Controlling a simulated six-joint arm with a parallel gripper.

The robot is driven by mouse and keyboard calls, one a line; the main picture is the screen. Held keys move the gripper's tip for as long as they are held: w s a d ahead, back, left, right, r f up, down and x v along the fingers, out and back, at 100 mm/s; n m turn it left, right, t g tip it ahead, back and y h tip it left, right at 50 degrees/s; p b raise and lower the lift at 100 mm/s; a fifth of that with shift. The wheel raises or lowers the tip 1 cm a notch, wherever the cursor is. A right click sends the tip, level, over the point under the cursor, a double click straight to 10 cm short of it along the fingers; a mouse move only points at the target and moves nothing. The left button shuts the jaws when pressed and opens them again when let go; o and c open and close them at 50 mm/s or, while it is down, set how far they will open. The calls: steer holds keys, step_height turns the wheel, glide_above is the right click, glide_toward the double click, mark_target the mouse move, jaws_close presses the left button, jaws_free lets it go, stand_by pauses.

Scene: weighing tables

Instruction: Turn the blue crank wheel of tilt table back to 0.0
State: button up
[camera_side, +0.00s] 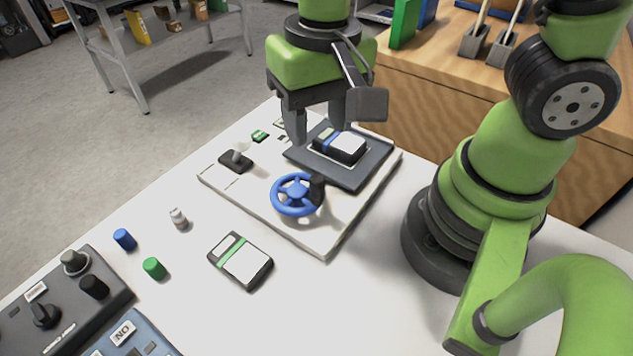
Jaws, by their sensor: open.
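The blue crank wheel (297,195) stands upright at the near edge of a white base board, with a dark mount on its right side. Behind it is the dark tilt table plate (358,178), which carries a dark box with a white top (346,147). My gripper (317,135) points down above the far left part of the plate, behind the wheel and apart from it. The wheel's angle reading is too small to make out.
A small joystick (236,158) stands on the board's left side. A dark device with a white face (241,261), blue (124,239) and green (154,268) cylinders and a small vial (178,218) lie in front. A knob panel (62,312) fills the lower left.

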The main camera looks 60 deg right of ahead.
mark_target(317, 177)
steer(key=shift+a+f, duration=0.2)
steer(key=shift+f, duration=0.55)
step_height(317, 177, down, 10)
steer(key=shift+r, duration=0.2)
jaws_close()
